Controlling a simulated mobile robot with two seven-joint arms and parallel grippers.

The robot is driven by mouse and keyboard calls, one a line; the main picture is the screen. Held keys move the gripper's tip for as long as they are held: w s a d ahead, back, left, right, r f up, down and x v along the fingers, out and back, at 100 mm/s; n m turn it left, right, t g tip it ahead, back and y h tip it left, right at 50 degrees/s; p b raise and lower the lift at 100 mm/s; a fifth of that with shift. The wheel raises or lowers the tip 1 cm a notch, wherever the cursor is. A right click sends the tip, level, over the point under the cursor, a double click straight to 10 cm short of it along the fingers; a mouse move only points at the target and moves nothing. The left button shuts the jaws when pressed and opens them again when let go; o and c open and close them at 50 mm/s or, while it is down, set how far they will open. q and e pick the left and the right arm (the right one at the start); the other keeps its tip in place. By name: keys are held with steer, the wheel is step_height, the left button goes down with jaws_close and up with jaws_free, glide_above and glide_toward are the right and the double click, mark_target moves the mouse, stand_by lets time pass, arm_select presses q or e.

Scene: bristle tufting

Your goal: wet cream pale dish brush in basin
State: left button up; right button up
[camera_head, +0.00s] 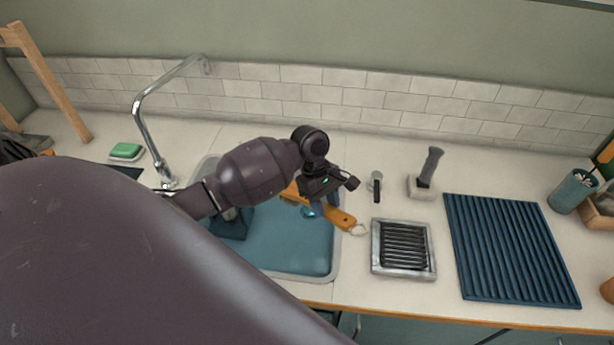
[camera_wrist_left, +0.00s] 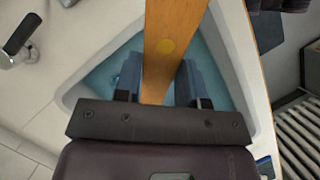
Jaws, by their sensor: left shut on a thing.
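My left gripper (camera_head: 319,203) is over the right part of the blue basin (camera_head: 285,250). It is shut on a wooden brush handle (camera_head: 338,217), orange-brown, with a pale loop at its right end. The left wrist view shows the handle (camera_wrist_left: 170,50) running between the two blue-grey fingers of the gripper (camera_wrist_left: 160,85), with a yellow dot on it. The brush's head and bristles are hidden behind my arm and gripper, so I cannot tell whether they touch the basin. My right gripper is not in view.
A chrome tap (camera_head: 144,125) stands behind the basin, with a green sponge (camera_head: 125,150) to its left. Right of the basin are a slotted metal tray (camera_head: 375,250), a grey-handled tool in a block (camera_head: 428,170), a ribbed blue mat (camera_head: 510,250) and a teal cup (camera_head: 572,190).

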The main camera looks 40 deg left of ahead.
arm_select(q)
steer(key=shift+r, duration=1.75)
steer(key=shift+r, duration=0.1)
stand_by(0.9)
steer(key=shift+r, duration=1.9)
